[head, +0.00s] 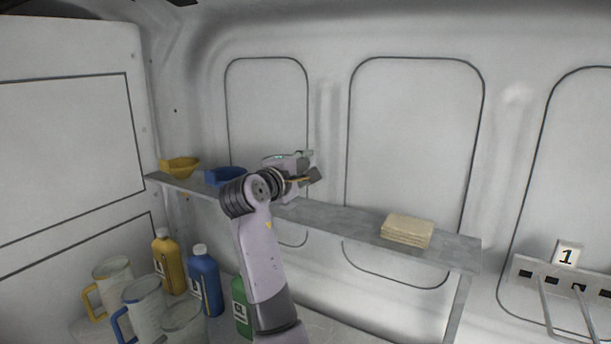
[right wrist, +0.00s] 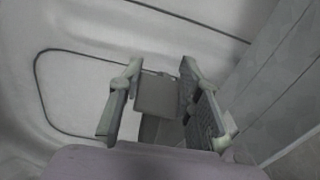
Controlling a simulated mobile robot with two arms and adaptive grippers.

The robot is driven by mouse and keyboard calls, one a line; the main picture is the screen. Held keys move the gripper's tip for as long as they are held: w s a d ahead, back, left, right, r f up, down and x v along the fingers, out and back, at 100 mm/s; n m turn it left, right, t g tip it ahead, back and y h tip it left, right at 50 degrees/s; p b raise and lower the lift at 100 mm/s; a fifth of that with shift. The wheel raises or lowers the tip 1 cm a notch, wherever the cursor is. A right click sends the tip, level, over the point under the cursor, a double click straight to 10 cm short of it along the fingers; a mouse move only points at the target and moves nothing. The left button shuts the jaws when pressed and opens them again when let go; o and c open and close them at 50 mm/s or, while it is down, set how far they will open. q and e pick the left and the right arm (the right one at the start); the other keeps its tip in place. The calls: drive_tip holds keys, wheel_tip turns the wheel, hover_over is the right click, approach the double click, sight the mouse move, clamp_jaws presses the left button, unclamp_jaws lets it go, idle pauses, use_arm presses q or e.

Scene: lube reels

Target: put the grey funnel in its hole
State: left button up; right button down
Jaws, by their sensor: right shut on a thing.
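My right gripper (head: 308,174) is just above the grey shelf, right of the blue funnel. In the right wrist view its two fingers (right wrist: 165,100) stand apart on either side of a plain grey piece (right wrist: 156,95). This piece looks like part of the grey funnel; its full shape is hidden. In the head view a small dark grey piece (head: 315,175) shows at the fingertips. The funnel's hole is not visible; my arm covers part of the shelf. My left gripper is not in view.
A yellow funnel (head: 181,167) and a blue funnel (head: 224,176) sit on the shelf (head: 340,222) at left. A beige stack (head: 407,231) lies at its right. Below are yellow (head: 168,264), blue (head: 205,282) and green (head: 241,305) bottles and several jugs. A numbered rack (head: 566,279) is at right.

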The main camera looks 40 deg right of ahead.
wheel_tip(320, 180, down, 3)
drive_tip(key=shift+d+f+p, duration=0.1)
drive_tip(key=shift+p, duration=0.25)
drive_tip(key=shift+f, duration=0.25)
drive_tip(key=c, duration=1.2)
unclamp_jaws()
drive_tip(key=shift+o, duration=0.2)
